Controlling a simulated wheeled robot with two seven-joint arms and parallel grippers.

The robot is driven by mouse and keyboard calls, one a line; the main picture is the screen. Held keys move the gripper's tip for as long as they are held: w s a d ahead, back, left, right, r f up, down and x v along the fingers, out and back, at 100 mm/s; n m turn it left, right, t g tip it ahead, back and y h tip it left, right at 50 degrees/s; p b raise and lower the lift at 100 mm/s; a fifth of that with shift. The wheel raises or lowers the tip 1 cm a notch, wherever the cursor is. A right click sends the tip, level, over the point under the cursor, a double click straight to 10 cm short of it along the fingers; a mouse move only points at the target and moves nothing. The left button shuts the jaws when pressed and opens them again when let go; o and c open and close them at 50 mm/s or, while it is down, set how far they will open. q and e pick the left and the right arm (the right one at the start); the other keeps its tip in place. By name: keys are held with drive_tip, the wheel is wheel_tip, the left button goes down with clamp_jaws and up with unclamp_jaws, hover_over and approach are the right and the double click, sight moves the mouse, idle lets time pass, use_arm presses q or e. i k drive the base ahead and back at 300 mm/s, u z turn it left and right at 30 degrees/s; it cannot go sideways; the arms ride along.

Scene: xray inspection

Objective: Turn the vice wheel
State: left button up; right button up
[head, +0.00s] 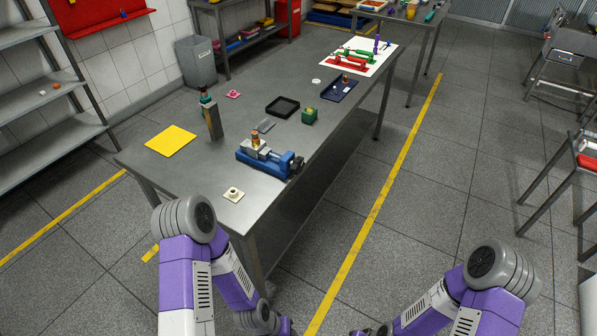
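A blue vice (262,160) stands on the grey metal table near its right long edge. A small copper-coloured piece (255,139) sits on top of it, at the jaws. A dark blue round part (297,165), which looks like the vice wheel, is at the vice's right end, facing the table edge. Both my arms hang low in front of the table, apart from the vice. The left arm runs down to the bottom edge of the picture, and the right arm runs down-left to it. Neither gripper's fingers can be seen.
The floor right of the table is open, with a yellow line (382,190).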

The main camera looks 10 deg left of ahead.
sight(297, 165)
drive_tip(key=k, duration=1.05)
drive_tip(key=z, duration=0.75)
drive_tip(key=i, duration=1.85)
drive_tip(key=u, duration=0.85)
